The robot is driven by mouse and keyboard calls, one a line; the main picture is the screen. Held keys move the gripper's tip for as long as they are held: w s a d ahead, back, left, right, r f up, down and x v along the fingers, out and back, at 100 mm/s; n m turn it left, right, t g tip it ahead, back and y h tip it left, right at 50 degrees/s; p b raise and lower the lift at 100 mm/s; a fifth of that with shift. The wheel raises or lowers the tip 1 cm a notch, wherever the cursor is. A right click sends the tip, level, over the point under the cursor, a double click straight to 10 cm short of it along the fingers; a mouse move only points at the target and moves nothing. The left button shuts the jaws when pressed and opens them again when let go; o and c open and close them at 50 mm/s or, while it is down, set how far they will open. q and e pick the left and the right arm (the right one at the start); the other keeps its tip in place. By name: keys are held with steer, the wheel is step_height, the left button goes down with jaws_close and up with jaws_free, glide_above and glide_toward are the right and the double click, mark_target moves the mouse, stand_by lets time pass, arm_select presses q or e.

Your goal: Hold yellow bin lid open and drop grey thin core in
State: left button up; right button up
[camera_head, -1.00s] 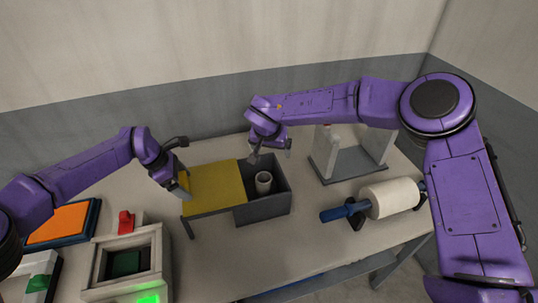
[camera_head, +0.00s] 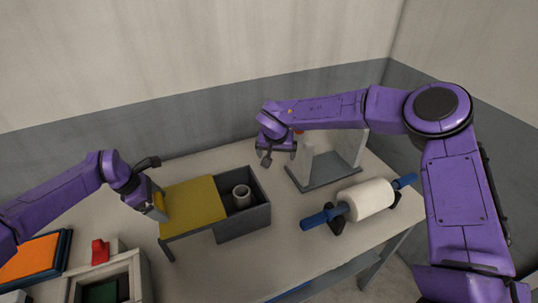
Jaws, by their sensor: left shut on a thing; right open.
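The grey bin (camera_head: 246,222) stands mid-table with its yellow lid (camera_head: 195,206) drawn out to the left, leaving the right part of the bin open. A small pale grey core (camera_head: 241,195) stands upright inside the open part. My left gripper (camera_head: 159,203) is shut on the left edge of the yellow lid. My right gripper (camera_head: 280,156) is open and empty, behind and right of the bin, apart from the core. The lid and bin wall hide part of the bin's inside.
A grey stand with two uprights (camera_head: 325,172) is close to my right gripper. A white roll on a blue rod (camera_head: 367,200) lies at the right. At the left are an orange pad (camera_head: 30,257), a red piece (camera_head: 100,252) and a box-like station (camera_head: 103,280).

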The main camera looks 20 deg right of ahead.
arm_select(q)
steer(key=shift+w+r, duration=0.2)
